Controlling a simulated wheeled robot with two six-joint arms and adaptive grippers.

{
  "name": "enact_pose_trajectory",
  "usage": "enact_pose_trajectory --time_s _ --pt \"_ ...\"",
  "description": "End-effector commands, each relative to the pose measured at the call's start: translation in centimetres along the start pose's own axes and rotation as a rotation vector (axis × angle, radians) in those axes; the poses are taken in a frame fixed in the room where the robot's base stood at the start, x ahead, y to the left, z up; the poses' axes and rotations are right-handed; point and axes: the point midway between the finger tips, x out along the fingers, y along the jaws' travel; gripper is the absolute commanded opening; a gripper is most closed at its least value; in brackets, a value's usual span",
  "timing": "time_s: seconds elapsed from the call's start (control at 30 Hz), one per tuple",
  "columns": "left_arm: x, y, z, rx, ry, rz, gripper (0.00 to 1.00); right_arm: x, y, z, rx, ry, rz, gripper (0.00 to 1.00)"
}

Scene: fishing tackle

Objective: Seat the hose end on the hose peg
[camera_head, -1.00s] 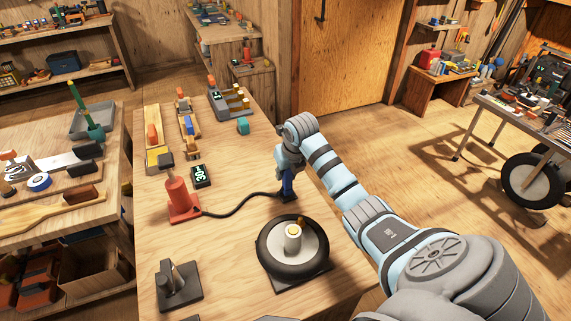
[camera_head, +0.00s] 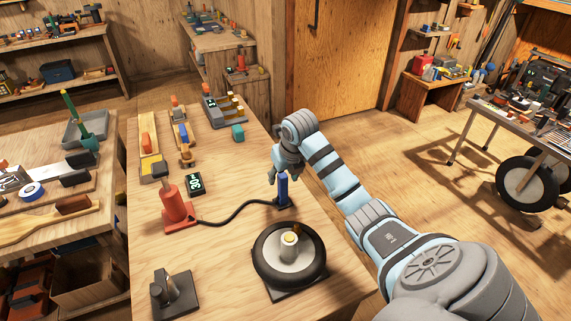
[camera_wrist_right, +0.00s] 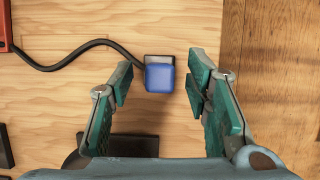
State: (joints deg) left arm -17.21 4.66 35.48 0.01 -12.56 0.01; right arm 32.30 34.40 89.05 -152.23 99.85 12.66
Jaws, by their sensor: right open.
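The blue hose end (camera_head: 283,190) stands upright on the wooden bench, near its right edge, with a small dark foot. It also shows in the right wrist view (camera_wrist_right: 160,78). A black hose (camera_head: 238,210) runs from it to the red pump (camera_head: 176,205). My right gripper (camera_head: 284,168) is open just above the hose end. In the wrist view its teal fingers lie on either side of the blue top, apart from it. A grey post on a black plate (camera_head: 172,292) stands front left; I cannot tell whether it is the hose peg. My left gripper is out of view.
A black tyre (camera_head: 291,258) with a pale hub sits on a dark plate in front of the hose end. A dark gauge with green digits (camera_head: 195,183) lies behind the pump. Several tools lie at the bench's far end. The bench between pump and tyre is mostly clear.

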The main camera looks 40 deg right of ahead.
Motion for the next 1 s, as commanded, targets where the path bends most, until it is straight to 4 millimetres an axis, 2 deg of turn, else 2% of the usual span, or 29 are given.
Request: enact_pose_trajectory --time_s 0.1,0.2,0.3,0.43,1.0 --pt "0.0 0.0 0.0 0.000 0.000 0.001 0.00 -3.5 -0.1 0.1 -0.002 -0.006 -0.002 0.44" --pt "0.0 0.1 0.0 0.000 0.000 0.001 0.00 -5.9 0.0 0.1 -0.002 -0.005 -0.001 0.44" --pt "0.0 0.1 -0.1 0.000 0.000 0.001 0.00 -7.3 0.0 0.0 -0.001 -0.002 -0.001 0.44" --pt "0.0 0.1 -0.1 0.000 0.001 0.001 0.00 -7.9 0.0 0.0 -0.001 0.000 0.000 0.44" --pt "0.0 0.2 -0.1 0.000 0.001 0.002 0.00 -7.8 0.0 0.0 0.000 0.000 0.000 0.44"
